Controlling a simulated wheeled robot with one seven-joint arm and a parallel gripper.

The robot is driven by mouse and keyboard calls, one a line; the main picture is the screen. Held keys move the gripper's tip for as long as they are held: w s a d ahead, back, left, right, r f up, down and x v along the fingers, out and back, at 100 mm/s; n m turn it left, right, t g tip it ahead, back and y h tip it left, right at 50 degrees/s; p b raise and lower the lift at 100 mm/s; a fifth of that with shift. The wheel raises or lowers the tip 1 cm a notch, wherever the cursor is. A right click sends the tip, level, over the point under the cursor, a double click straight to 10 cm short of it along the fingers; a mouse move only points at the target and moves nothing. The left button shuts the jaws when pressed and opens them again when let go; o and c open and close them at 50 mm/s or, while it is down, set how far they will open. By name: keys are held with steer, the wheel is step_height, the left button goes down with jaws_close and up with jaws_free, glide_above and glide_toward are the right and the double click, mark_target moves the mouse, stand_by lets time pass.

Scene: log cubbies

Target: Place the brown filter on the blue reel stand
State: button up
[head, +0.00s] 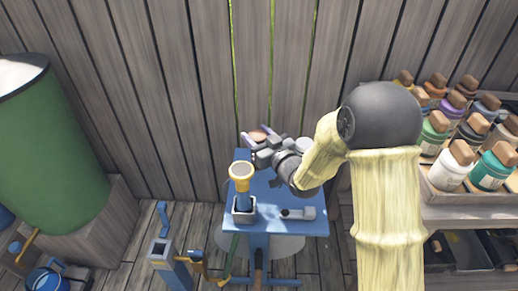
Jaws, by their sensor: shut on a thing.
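A small brown piece (258,133), which looks like the brown filter, sits between the purple-tipped fingers of my gripper (257,136). My gripper is shut on it. The blue stand (280,187) is a small blue-topped table in the middle, in front of the plank wall. My gripper and the brown piece appear over the stand's back left corner. I cannot tell how high they are above it or whether they touch it. My gripper and wrist hide part of the stand's back edge.
On the stand, a blue and yellow upright tool (242,181) rises at the left, and a grey tool (298,213) lies at the front. A green barrel (45,145) stands left. Several paint jars fill a box (450,197) on the right shelf. A blue post (170,262) stands front left.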

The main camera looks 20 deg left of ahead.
steer(key=shift+f+b, duration=0.45)
steer(key=shift+f, duration=1.35)
steer(key=shift+f, duration=0.1)
steer(key=o, duration=1.3)
